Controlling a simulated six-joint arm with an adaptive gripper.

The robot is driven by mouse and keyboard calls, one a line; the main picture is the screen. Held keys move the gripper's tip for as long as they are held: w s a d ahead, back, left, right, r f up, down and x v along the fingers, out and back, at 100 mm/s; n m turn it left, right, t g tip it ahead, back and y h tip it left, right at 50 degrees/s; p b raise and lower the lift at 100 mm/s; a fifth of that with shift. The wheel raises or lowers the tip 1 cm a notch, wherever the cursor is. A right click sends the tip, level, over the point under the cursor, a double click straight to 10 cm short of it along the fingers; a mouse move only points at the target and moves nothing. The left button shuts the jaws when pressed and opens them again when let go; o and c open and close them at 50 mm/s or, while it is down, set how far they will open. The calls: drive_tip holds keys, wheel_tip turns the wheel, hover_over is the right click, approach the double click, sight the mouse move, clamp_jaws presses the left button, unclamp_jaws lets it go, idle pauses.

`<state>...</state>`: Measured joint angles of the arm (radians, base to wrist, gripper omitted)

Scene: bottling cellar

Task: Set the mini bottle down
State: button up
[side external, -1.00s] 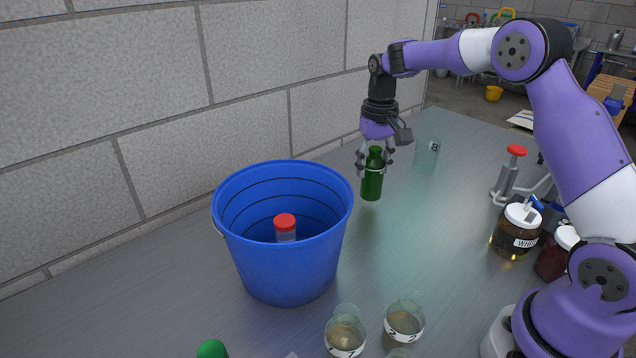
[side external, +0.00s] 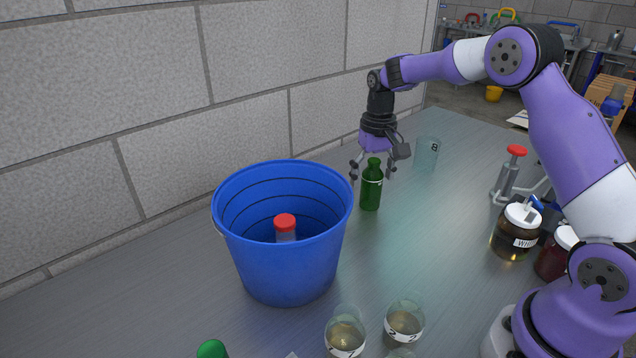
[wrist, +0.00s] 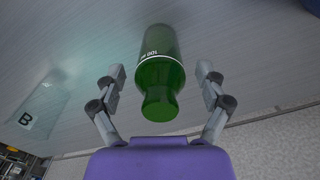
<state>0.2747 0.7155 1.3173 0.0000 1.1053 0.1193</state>
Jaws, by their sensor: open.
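The mini bottle (side external: 371,189) is green glass with a narrow neck. It stands upright on the grey metal bench (side external: 440,240), just right of the blue bucket. My gripper (side external: 372,178) is open around the upper part of the bottle, with its fingers spread to either side. In the wrist view the bottle (wrist: 158,75) lies between the two fingers (wrist: 162,78), with a clear gap on each side. Its white marking shows on the shoulder.
A blue bucket (side external: 283,265) holds a red-capped container (side external: 285,228). A clear glass marked B (side external: 426,152) stands behind the bottle. Two tumblers (side external: 404,322) stand in front. A jar (side external: 515,235) and a red-topped press (side external: 510,172) are at right. The middle of the bench is clear.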

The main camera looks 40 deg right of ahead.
wheel_tip(320, 180, up, 12)
drive_tip(key=shift+f, duration=0.25)
drive_tip(key=s+a+r+n+t, duration=0.3)
drive_tip(key=s+a+r, duration=0.3)
drive_tip(key=s+a, duration=0.3)
drive_tip(key=s+a+f+n+t, duration=0.1)
drive_tip(key=s+a+f+t, duration=0.1)
drive_tip(key=s+f, duration=0.3)
drive_tip(key=s, duration=0.4)
drive_tip(key=shift+s+f+n+t, duration=0.25)
drive_tip(key=shift+s+n+t, duration=0.05)
drive_tip(key=shift+s, duration=0.05)
